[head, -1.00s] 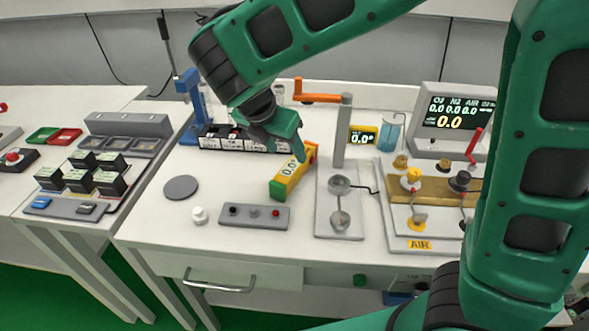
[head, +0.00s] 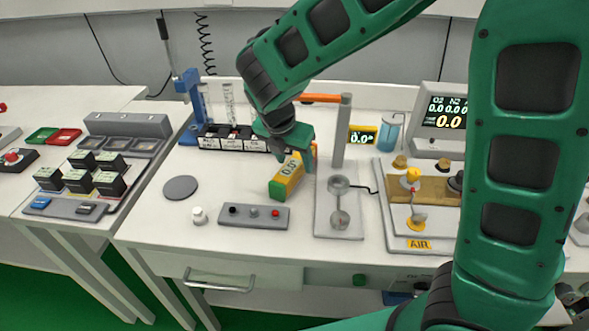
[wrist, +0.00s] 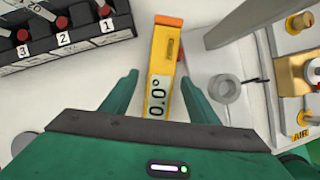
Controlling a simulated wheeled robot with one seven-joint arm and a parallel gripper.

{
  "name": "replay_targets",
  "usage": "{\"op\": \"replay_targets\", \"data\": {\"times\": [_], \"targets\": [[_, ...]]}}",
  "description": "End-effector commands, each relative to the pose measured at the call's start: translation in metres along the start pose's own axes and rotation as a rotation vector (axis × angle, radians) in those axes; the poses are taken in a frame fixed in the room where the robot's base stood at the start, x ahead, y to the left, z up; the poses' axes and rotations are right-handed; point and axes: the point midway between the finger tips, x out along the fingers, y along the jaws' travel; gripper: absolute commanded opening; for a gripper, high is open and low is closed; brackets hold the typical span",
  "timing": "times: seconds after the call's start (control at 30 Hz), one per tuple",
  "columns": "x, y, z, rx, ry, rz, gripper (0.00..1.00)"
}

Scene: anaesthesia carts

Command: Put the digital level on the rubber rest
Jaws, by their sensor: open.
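The digital level (head: 286,180) is a yellow bar with a 0.0° display, a green near end and an orange far end. It lies on the white bench and also shows in the wrist view (wrist: 161,70). My gripper (head: 294,166) is over its far part and hides some of it. In the wrist view my gripper (wrist: 158,92) is open, with one finger on each side of the level and gaps visible. A flat dark grey disc (head: 181,188), seemingly the rubber rest, lies bare on the bench to the left.
A grey button box (head: 254,216) and a white knob (head: 199,215) stand in front. A numbered rack (head: 232,141) stands behind left. Bench between disc and level is clear.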

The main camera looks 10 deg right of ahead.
Motion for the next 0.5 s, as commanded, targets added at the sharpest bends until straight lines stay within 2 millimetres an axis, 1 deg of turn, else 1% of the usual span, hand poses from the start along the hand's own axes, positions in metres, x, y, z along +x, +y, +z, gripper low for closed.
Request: {"op": "replay_targets", "data": {"times": [0.03,0.17,0.43,0.47,0.5], "targets": [[0.007,-0.001,0.0,0.0,0.0,-0.004,0.55],[0.019,-0.001,0.0,0.0,0.001,-0.003,0.55],[0.021,0.0,0.0,0.0,0.0,0.0,0.55],[0.021,0.0,0.0,0.0,0.0,0.0,0.5],[0.021,0.0,0.0,0.0,0.0,0.0,0.4]]}}
